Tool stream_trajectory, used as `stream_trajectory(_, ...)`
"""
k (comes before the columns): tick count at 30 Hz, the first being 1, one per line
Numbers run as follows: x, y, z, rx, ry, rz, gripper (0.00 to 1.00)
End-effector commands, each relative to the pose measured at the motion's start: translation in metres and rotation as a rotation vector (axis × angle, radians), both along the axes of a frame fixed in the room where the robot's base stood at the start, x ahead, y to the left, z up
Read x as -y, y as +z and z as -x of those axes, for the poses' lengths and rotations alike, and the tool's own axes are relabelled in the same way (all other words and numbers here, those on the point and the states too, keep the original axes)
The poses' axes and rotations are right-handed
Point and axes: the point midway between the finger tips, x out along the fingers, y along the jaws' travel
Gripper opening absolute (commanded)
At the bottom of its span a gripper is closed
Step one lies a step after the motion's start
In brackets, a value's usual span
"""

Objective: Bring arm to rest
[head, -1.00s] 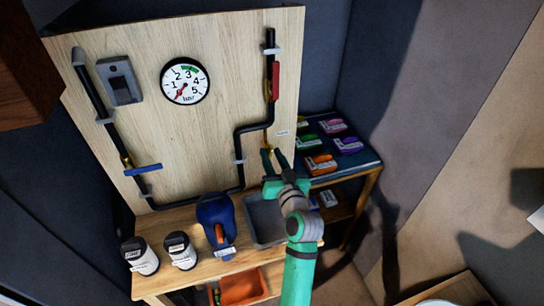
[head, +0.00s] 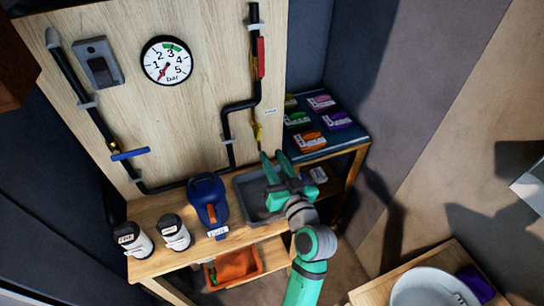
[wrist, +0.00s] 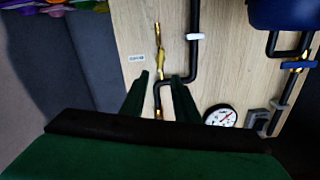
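My arm is green and grey, and my gripper (head: 271,160) reaches up over the grey tray (head: 250,190) in the head view. Its two fingers are spread with a gap and nothing between them. In the wrist view my gripper (wrist: 157,83) also shows its two green fingers apart, with the wooden panel (wrist: 125,20) and its black pipe beyond them. The fingers look clear of the pipe, though the exact distance is hard to tell.
The panel carries a gauge (head: 166,61), a red-handled valve (head: 261,57) and a blue-handled valve (head: 130,155). Coloured packs (head: 311,141) lie on the right shelf. A white basin (head: 430,290) is lower right.

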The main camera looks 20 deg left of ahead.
Motion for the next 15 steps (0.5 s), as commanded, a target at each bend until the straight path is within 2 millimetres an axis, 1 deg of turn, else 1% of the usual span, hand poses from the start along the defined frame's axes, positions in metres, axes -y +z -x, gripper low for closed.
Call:
stream_trajectory(11,0.000,-0.001,0.000,-0.002,-0.002,-0.001,0.28)
stream_trajectory(14,0.003,-0.010,0.003,-0.014,-0.022,-0.008,0.28)
stream_trajectory(15,0.006,-0.017,0.006,-0.024,-0.036,-0.012,0.28)
